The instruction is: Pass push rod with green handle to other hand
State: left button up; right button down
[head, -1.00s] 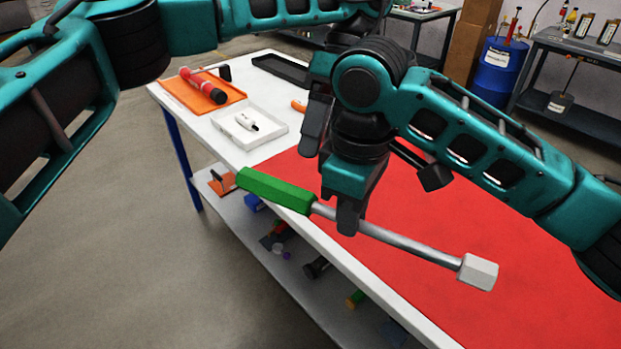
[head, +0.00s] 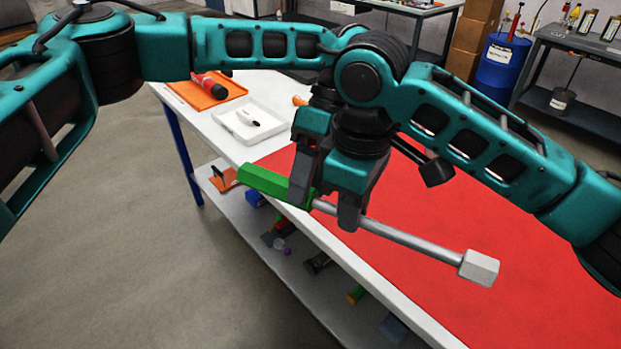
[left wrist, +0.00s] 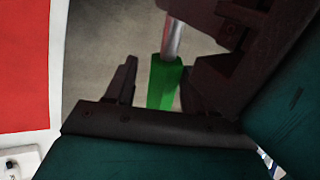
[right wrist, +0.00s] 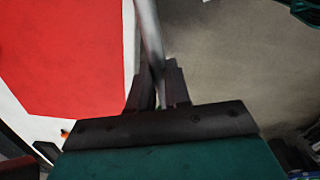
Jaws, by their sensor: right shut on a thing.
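The push rod has a green handle (head: 272,182), a grey metal shaft (head: 405,237) and a pale hexagonal end (head: 479,268). It is held tilted above the table's front edge, handle to the left. My right gripper (head: 348,215) is shut on the shaft just right of the handle; the shaft also shows between its fingers in the right wrist view (right wrist: 158,92). My left gripper (head: 302,190) is at the right end of the handle, close beside my right gripper. In the left wrist view, the green handle (left wrist: 164,84) lies between its open fingers, with a gap to the left finger.
The white table has a red mat (head: 480,200), a white tray (head: 268,135) and an orange tray (head: 190,98) with a red and black tool. A lower shelf (head: 300,270) carries several small items. Grey floor lies open at left.

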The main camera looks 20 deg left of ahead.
pick_arm(q)
jog(key=shift+w, duration=0.1)
grip_shut()
pick_arm(e)
jog(key=shift+s+a+r, duration=0.1)
jog(key=c, duration=1)
grip_release()
